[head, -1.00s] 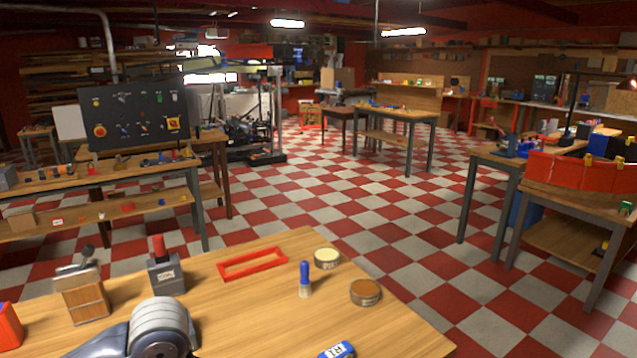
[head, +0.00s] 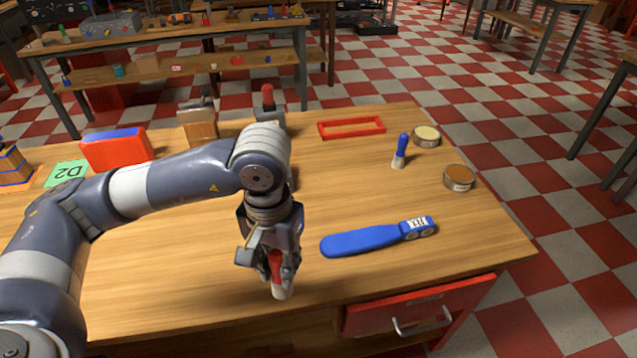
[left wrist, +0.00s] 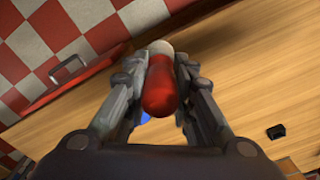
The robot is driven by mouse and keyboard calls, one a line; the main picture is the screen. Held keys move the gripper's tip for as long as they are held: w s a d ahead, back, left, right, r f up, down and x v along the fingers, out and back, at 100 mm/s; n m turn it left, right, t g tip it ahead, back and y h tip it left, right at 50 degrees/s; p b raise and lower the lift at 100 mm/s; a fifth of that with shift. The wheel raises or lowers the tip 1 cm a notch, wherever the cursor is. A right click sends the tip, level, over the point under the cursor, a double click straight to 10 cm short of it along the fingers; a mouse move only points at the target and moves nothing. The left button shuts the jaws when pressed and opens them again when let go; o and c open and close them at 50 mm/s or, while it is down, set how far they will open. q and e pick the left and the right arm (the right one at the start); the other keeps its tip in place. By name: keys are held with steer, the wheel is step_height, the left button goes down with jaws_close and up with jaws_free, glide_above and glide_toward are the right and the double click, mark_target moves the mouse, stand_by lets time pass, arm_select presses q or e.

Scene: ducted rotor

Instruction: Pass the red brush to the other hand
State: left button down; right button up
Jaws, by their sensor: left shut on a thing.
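The red brush (head: 276,268) has a red handle and a pale tip that points down. My left gripper (head: 268,262) is shut on its handle, near the front edge of the wooden workbench (head: 210,235). In the left wrist view the red brush (left wrist: 160,85) sits between the two fingers of my left gripper (left wrist: 155,80), its red end toward the camera. I cannot tell in the head view whether the tip touches the bench. My right gripper is not in view.
A blue tool (head: 365,240) lies right of my left gripper. A blue brush (head: 400,152) stands behind it, beside two round tins (head: 458,178). A red frame (head: 351,128) lies at the back. A red drawer (head: 415,308) is under the bench's front edge.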

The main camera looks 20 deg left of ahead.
arm_select(q)
steer(key=w+d+r+m, duration=0.4)
steer(key=d+r+m, duration=0.3)
steer(key=d+r, duration=0.45)
steer(key=w+d+f+m, duration=0.4)
steer(key=d+f+m, duration=0.1)
steer(key=f, duration=0.1)
steer(key=s+a+r+n, duration=0.6)
steer(key=a+r+n, duration=0.15)
steer(key=r, duration=0.25)
steer(key=w+d+n, duration=0.5)
steer(key=w+d, duration=0.3)
steer(key=d, duration=0.2)
steer(key=shift+f, duration=0.25)
steer(key=shift+a, duration=0.1)
steer(key=shift+m, duration=0.25)
steer(key=s+a+f, duration=0.3)
steer(key=a+f, duration=0.2)
steer(key=a, duration=0.1)
steer(key=s+a+f, duration=0.3)
steer(key=a+f, duration=0.2)
steer(key=a, duration=0.1)
steer(key=s+a+f, duration=0.4)
steer(key=a+f, duration=0.1)
steer(key=a, duration=0.1)
steer(key=shift+a, duration=0.4)
